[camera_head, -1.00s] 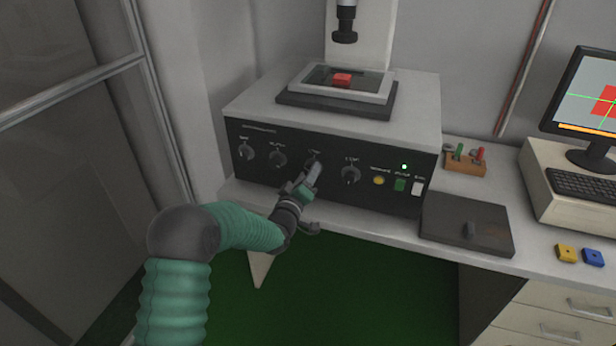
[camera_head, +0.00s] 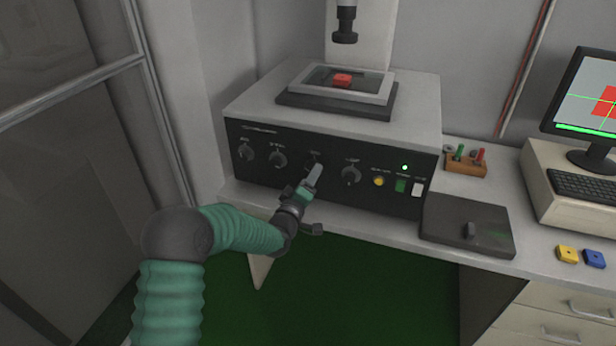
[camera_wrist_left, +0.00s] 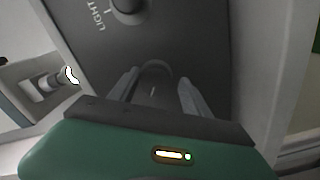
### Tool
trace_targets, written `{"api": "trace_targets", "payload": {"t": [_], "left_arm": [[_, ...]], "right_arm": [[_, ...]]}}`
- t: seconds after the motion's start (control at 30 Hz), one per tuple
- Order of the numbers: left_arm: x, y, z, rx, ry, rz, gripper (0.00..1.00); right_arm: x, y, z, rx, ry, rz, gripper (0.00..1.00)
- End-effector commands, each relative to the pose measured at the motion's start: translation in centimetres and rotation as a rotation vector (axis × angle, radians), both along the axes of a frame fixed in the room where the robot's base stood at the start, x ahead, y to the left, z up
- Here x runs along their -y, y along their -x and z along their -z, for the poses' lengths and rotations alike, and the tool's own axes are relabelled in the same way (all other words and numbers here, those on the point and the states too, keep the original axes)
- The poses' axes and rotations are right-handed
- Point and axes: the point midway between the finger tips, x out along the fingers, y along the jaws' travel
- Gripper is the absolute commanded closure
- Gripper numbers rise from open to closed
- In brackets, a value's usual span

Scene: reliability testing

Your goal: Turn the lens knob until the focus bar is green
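The control panel (camera_head: 330,188) on the front of the microscope base has a row of dark knobs. The third knob from the left (camera_head: 313,158) is partly hidden by my left gripper (camera_head: 314,174); its label is too small to read. In the left wrist view this dark round knob (camera_wrist_left: 156,72) lies between and just beyond the fingertips of my left gripper (camera_wrist_left: 158,92), which are spread with gaps either side. The LIGHT knob (camera_head: 351,173) is to its right. The focus bar (camera_head: 585,129) along the bottom of the monitor screen is green. My right gripper is not seen.
A red sample (camera_head: 342,80) sits on the stage under the lens tube (camera_head: 345,25). A dark plate (camera_head: 466,226) with a small handle, a wooden holder (camera_head: 466,165), a keyboard (camera_head: 585,187), and yellow (camera_head: 567,254) and blue (camera_head: 593,258) blocks are to the right.

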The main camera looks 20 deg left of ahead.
Motion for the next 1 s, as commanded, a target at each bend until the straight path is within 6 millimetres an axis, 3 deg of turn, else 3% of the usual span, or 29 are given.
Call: {"api": "trace_targets", "payload": {"t": [0.1,0.47,0.57,1.0], "left_arm": [[-0.2,0.0,-0.2,0.006,-0.001,-0.004,0.34],[-0.4,0.7,-0.7,0.013,-0.003,-0.006,0.34],[-0.5,2.6,-0.7,0.011,-0.003,-0.007,0.34],[-0.8,14.6,-0.5,0.007,-0.002,-0.005,0.34]], "right_arm": [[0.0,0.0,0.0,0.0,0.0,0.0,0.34],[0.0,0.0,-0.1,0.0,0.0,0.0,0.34],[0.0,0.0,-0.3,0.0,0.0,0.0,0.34],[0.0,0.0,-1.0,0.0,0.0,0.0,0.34]]}}
